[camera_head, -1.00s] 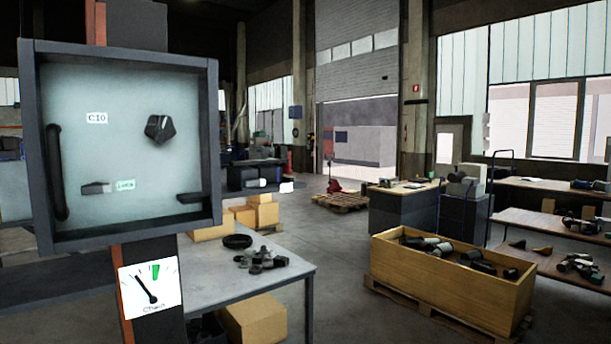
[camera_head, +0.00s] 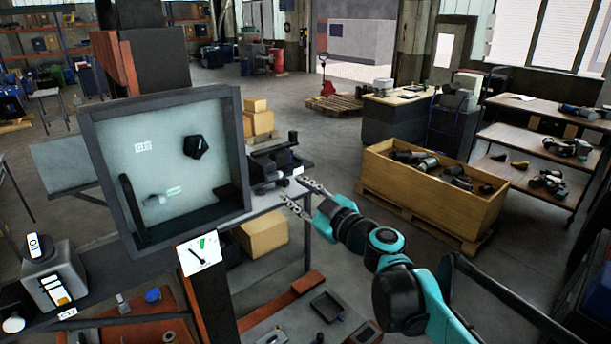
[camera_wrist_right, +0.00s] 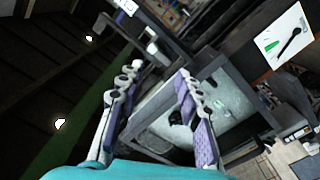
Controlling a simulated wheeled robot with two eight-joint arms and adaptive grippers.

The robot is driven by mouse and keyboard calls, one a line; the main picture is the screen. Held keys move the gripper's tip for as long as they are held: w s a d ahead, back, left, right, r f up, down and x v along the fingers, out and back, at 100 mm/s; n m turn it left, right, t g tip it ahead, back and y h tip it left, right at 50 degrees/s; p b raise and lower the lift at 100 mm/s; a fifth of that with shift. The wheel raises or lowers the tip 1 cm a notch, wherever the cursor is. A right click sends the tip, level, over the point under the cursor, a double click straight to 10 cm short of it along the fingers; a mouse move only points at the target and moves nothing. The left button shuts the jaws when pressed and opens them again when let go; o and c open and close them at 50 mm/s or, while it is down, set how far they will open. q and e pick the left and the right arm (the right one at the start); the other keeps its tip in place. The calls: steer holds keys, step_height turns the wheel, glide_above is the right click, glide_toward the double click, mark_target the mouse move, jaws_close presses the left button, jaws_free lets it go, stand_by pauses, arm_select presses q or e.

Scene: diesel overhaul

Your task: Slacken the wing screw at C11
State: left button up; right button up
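An open-fronted grey box (camera_head: 240,150) with a pale back panel stands at the left in the head view. On the panel are a black knob (camera_head: 196,146), a small label (camera_head: 143,146), a grey lever-like piece (camera_head: 153,200) and a dark vertical handle (camera_head: 132,206). The label is too blurred to read now; I read no C11 anywhere. My right gripper (camera_head: 298,193) is open and empty, right of the box and apart from it. In the right wrist view, the gripper (camera_wrist_right: 157,72) is open, with the box (camera_wrist_right: 232,137) beyond its fingers. My left gripper is not in view.
A gauge card (camera_head: 200,254) hangs below the box. A grey switch block (camera_head: 52,274) stands at lower left. A table (camera_head: 266,203) with dark parts lies behind the gripper. A wooden crate (camera_head: 420,202) stands on a pallet to the right. Open floor lies between.

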steer(key=m, duration=0.8)
steer(key=w+a+m, duration=0.1)
steer(key=m, duration=0.7)
steer(key=w+m, duration=0.1)
steer(key=m, duration=0.6)
steer(key=shift+w+a+f+m, duration=0.1)
steer(key=shift+w+a+m, duration=0.15)
steer(key=shift+a+m, duration=0.15)
steer(key=shift+w+a+b, duration=0.3)
steer(key=shift+w+a, duration=0.05)
steer(key=shift+w, duration=0.1)
steer(key=shift+w+a, duration=0.1)
steer(key=shift+w, duration=0.1)
steer(key=shift+s, duration=0.1)
steer(key=shift+w+a, duration=0.1)
steer(key=shift+w, duration=0.15)
